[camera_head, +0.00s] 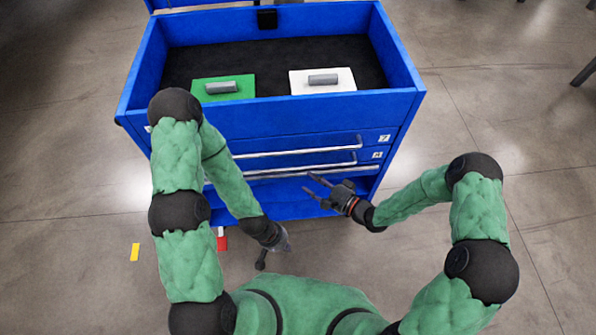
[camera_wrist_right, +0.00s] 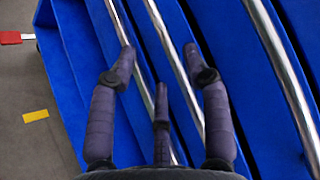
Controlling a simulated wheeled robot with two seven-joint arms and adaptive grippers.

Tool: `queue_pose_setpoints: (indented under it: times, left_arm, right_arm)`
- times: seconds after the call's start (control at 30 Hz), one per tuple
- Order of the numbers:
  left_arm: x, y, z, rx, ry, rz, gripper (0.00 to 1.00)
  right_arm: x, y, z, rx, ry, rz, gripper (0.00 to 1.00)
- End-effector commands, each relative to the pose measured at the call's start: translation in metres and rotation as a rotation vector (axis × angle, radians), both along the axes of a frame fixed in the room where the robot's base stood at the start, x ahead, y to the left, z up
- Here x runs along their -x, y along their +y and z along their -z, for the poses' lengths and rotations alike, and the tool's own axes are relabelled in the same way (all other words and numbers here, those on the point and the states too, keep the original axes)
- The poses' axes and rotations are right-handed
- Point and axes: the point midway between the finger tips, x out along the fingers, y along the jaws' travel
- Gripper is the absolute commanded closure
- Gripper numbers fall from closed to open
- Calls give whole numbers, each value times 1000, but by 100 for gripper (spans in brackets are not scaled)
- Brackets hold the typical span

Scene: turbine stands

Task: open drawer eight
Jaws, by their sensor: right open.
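The blue cabinet (camera_head: 275,123) has several drawer fronts with long silver handles. The upper handle (camera_head: 300,152) and the lowest visible handle (camera_head: 330,170) run across its front. Labels near the right edge look like 7 (camera_head: 384,138) and 4 (camera_head: 377,155); I cannot read an 8, so which front is drawer eight is unclear. My right gripper (camera_head: 317,187) is open and empty just below the lowest visible handle. In the right wrist view, its spread fingers (camera_wrist_right: 158,62) overlap two silver bars (camera_wrist_right: 165,35); contact is unclear. My left gripper (camera_head: 271,248) hangs low, away from the handles.
The open cabinet top holds a green plate (camera_head: 238,96) and a white plate (camera_head: 310,88), each with a grey handle piece. A red piece (camera_head: 222,243) and a yellow marker (camera_head: 135,252) show near the floor at left. The floor right of the cabinet is clear.

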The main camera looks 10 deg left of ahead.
Motion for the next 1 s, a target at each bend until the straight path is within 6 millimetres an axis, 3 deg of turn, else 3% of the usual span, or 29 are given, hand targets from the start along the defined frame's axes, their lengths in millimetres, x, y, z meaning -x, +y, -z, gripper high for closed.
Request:
queue_pose_setpoints:
  times: [0.3, 0.5, 0.97, 1.0]
  left_arm:
    - [0, 0, 16, 0, 0, 0, 100]
    - [0, 0, 22, 0, 0, 0, 100]
    - [0, 0, 24, 0, 0, 0, 100]
    - [0, 0, 24, 0, 0, 0, 100]
  right_arm:
    - [-26, 49, 10, 3, -4, -3, 51]
    - [-38, 72, 13, 3, -2, -1, 51]
    - [-45, 83, 13, 3, 0, 2, 51]
    - [-45, 83, 13, 3, 0, 2, 57]
